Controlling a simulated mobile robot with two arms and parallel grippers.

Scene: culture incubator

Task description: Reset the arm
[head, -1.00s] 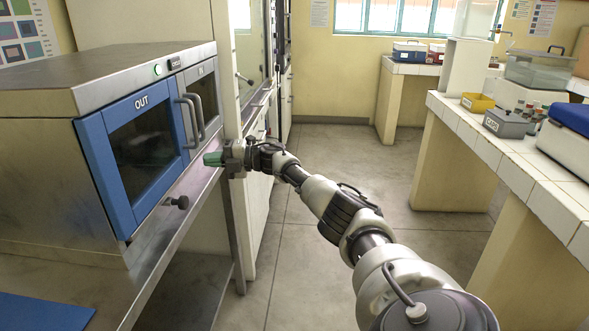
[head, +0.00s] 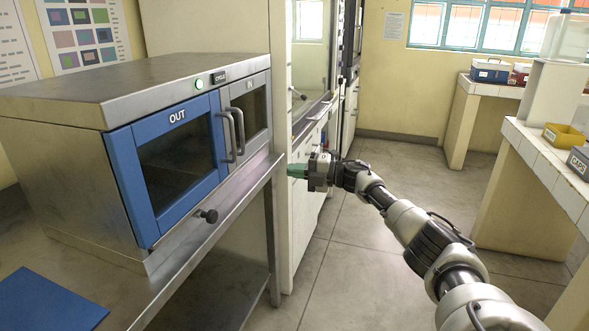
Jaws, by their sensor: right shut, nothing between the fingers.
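My right arm reaches in from the lower right of the head view. Its gripper (head: 297,171) has green fingertips, is shut and holds nothing. It hangs in the air just right of the steel bench's right end, apart from the incubator. The incubator (head: 120,88) is a steel box with a blue-framed door marked OUT (head: 178,160) and a grey door (head: 248,108) beside it. Both doors look closed. My left gripper is not in view.
The incubator stands on a steel bench (head: 205,262) with a blue mat (head: 45,300) at its front left. A tiled counter (head: 545,170) on the right holds a yellow bin (head: 563,135) and a grey box marked CAPS (head: 580,160). The floor (head: 360,270) between is clear.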

